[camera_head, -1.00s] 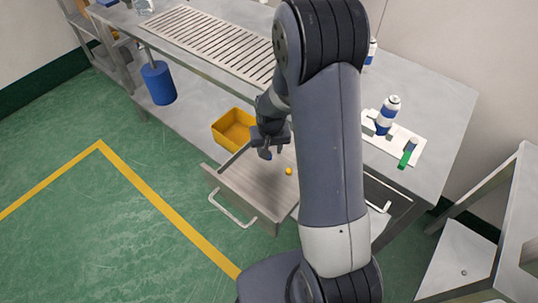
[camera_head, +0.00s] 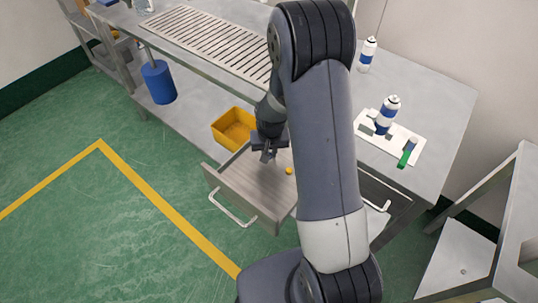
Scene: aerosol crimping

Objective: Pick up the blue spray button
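No blue spray button shows in this view; it may be hidden by my gripper or too small to make out. My gripper (camera_head: 268,156) points down into the open drawer (camera_head: 236,188), over its far part. The fingers look close together, but I cannot tell whether they are open or shut, or whether anything is between them. A small yellow piece (camera_head: 289,170) lies on the drawer floor just right of my gripper, partly beside my arm.
A yellow bin (camera_head: 233,130) sits on the lower shelf behind the drawer. A blue-and-white can (camera_head: 387,115) stands by a white plate (camera_head: 405,146) with a green-ended item (camera_head: 406,157). Another can (camera_head: 367,54) stands farther back.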

